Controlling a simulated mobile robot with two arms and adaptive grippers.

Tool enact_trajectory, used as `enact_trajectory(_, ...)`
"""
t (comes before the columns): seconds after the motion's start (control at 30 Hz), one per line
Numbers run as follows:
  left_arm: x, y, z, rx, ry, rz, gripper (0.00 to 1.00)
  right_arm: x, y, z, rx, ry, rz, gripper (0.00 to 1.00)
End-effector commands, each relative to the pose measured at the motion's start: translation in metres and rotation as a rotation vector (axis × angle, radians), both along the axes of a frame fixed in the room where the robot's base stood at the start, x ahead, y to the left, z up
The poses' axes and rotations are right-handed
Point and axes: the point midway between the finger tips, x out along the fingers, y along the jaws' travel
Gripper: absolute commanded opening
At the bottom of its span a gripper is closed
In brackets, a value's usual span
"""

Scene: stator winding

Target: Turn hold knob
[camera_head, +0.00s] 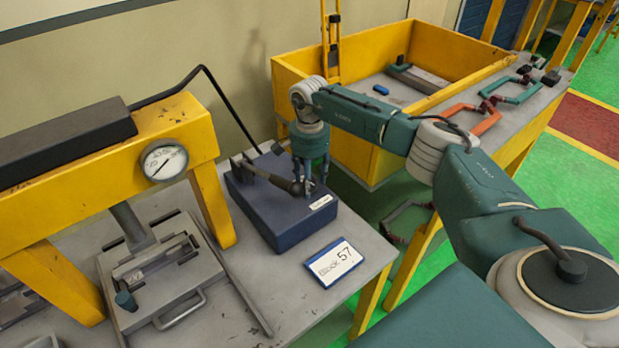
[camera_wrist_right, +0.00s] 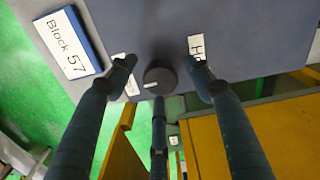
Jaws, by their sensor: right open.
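The dark round knob (camera_wrist_right: 160,77) shows in the right wrist view, on the face of the blue box (camera_wrist_right: 140,25). It has a small white mark on its lower left side. White labels lie on both sides of it; the right one (camera_wrist_right: 196,48) is partly hidden by a finger. My right gripper (camera_wrist_right: 160,84) is open, with fingertips to the left and right of the knob and another finger below it. I cannot tell whether they touch it. My left gripper is not in view.
A black lever (camera_head: 272,177) rises over the box. A "Block 57" sign (camera_head: 334,262) lies at the table's front edge. A yellow press with a gauge (camera_head: 164,160) stands left. A yellow-walled bin (camera_head: 440,47) stands behind my right arm.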

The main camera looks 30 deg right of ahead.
Motion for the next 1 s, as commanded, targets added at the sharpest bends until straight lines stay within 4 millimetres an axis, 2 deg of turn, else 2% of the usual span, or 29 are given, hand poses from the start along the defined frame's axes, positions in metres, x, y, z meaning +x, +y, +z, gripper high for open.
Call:
enact_trajectory(0.27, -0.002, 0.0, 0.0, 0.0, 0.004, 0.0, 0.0, 0.0, 0.0, -0.002, 0.0, 0.0, 0.0, 0.5)
enact_trajectory(0.4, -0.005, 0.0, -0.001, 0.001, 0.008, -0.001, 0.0, 0.0, 0.0, -0.002, 0.0, 0.0, 0.0, 0.22)
enact_trajectory(0.5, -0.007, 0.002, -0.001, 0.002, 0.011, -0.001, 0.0, 0.0, 0.0, -0.002, 0.001, 0.0, 0.0, 0.07)
enact_trajectory(0.77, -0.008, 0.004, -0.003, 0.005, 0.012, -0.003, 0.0, 0.0, 0.001, -0.002, 0.001, 0.0, -0.024, 0.07)
enact_trajectory(1.0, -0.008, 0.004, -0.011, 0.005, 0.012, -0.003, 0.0, 0.0, 0.001, -0.003, 0.002, 0.001, -0.139, 0.07)
